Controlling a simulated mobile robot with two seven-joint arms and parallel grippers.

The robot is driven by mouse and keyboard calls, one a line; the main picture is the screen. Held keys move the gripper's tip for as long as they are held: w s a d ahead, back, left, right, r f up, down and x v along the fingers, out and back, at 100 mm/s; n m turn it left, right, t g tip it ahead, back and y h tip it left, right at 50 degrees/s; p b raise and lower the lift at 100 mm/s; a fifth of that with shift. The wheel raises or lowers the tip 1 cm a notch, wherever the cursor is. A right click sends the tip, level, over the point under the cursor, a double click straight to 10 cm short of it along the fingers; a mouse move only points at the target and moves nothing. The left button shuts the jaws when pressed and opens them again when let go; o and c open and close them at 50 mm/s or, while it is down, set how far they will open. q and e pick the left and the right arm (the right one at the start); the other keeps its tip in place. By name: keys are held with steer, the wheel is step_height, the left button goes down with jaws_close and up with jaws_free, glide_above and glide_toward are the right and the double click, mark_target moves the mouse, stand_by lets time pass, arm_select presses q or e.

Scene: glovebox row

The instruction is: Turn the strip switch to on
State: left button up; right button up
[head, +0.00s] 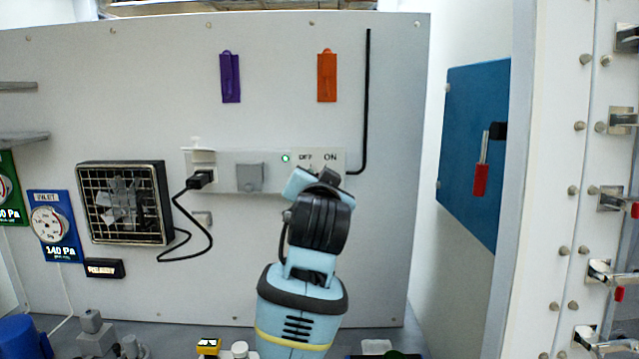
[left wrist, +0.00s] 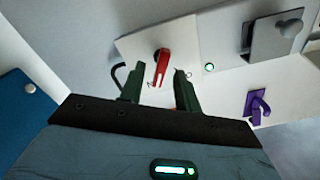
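The white power strip (head: 225,172) is on the grey back wall, with OFF and ON printed near its right end and a lit green lamp (head: 286,158) beside OFF. My left arm reaches up to that end, and its wrist hides the switch in the head view. In the left wrist view the red switch lever (left wrist: 163,67) shows between the two green fingertips of my left gripper (left wrist: 160,80). The fingers are apart, with visible gaps to the lever. I cannot tell which label the lever points to. My right gripper is in neither view.
A black plug (head: 200,179) with a cable sits in the strip's left end, beside a grey socket cover (head: 250,177). A fan (head: 125,203) is further left. Purple (head: 230,77) and orange (head: 326,76) clips hang above. A blue panel (head: 470,150) with a red handle stands right.

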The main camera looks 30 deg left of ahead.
arm_select(q)
jaws_close()
steer(key=shift+n, duration=0.3)
steer(key=shift+s+a+n, duration=0.1)
steer(key=shift+n, duration=2.5)
jaws_free()
steer(key=shift+r, duration=0.1)
